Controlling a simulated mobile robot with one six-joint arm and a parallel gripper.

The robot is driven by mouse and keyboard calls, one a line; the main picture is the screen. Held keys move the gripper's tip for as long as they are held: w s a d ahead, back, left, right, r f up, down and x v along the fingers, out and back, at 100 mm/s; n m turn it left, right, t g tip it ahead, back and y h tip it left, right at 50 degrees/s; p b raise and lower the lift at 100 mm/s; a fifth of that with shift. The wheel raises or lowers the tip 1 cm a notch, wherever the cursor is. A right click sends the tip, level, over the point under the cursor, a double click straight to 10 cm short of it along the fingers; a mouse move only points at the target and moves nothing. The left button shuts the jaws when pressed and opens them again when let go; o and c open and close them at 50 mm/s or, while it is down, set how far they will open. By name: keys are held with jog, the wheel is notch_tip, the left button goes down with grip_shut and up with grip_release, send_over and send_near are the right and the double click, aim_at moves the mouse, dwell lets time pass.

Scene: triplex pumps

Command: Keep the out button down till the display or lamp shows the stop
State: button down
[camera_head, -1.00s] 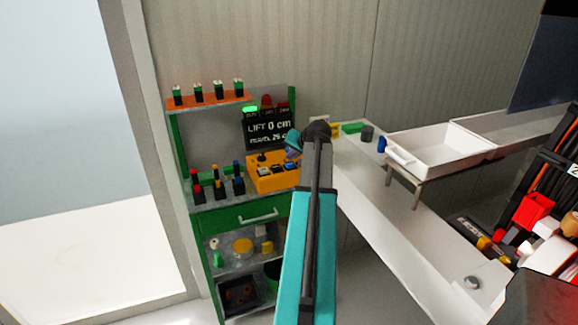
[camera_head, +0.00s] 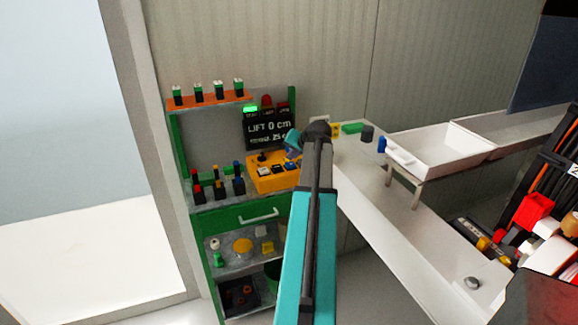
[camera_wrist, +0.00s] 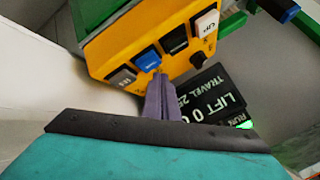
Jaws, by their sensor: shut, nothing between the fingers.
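The yellow control box (camera_head: 262,181) stands on the green shelf unit, with a row of buttons. In the wrist view the box (camera_wrist: 110,48) shows a blue button (camera_wrist: 146,59) between a grey button (camera_wrist: 122,77) and a dark one (camera_wrist: 174,40); the blue label is not clearly legible. My gripper (camera_wrist: 160,76) is shut and empty, its tips at the blue button's edge; whether they press it I cannot tell. The black display (camera_head: 267,130) reads "LIFT 0 cm" with a travel line below, about 25. The green lamp (camera_head: 250,108) above it, marked RUN in the wrist view, is lit.
Small red- and blue-topped parts stand left of the box on the shelf. A white tray (camera_head: 440,152) stands to the right.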

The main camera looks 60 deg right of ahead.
jog(key=shift+f, duration=0.2)
dwell(0.5)
jog(key=shift+f, duration=0.25)
jog(key=shift+f+b, duration=0.5)
dwell(1.2)
jog(key=shift+r, duration=0.15)
dwell(4.3)
jog(key=shift+r+p, duration=0.5)
jog(key=shift+r, duration=0.3)
